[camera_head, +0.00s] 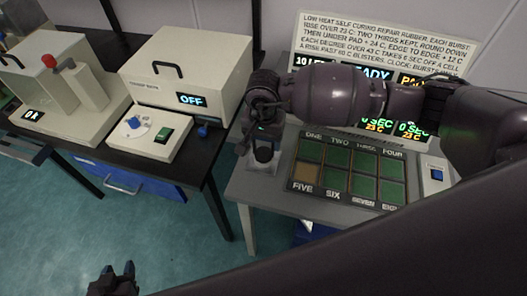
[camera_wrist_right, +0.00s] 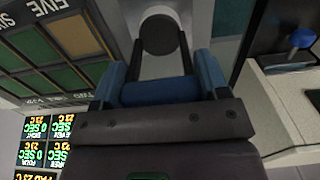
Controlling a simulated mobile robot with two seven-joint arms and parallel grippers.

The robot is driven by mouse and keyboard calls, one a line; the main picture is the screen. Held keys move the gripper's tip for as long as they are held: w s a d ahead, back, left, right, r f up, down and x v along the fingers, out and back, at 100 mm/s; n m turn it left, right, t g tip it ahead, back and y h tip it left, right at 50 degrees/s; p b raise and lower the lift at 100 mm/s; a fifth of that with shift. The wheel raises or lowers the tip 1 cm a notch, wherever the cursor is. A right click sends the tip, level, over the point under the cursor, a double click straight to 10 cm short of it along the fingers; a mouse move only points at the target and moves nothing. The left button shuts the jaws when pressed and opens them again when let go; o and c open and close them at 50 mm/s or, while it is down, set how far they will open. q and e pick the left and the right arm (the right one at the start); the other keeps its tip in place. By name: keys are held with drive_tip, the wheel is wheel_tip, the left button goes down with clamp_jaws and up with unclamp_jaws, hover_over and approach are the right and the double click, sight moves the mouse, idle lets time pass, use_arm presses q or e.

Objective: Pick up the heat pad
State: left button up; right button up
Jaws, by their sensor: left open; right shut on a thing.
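The heat pad seems to be the black round-ended piece (camera_head: 263,153) at the pale holder on the left end of the grey table; its dark round end (camera_wrist_right: 159,35) also shows in the right wrist view. My right gripper (camera_head: 262,128) is right above it. In the right wrist view its blue fingers (camera_wrist_right: 162,88) are shut on a dark blue bar between them, apparently the pad's handle. Whether the pad touches the holder I cannot tell. My left gripper (camera_head: 113,277) is open and empty, low over the floor at the bottom left.
A panel of labelled cells (camera_head: 348,172) lies right of the holder; cell FIVE is tan, the others green. A sign and lit readouts stand behind, partly hidden by my right arm. A black table (camera_head: 185,172) at left carries a cream box (camera_head: 190,72) reading OFF.

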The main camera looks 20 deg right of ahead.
drive_tip(key=shift+c, duration=1.2)
drive_tip(key=shift+r, duration=0.1)
clamp_jaws()
use_arm(q)
drive_tip(key=shift+w+r, duration=0.1)
drive_tip(key=shift+w, duration=0.05)
use_arm(e)
drive_tip(key=shift+r, duration=0.1)
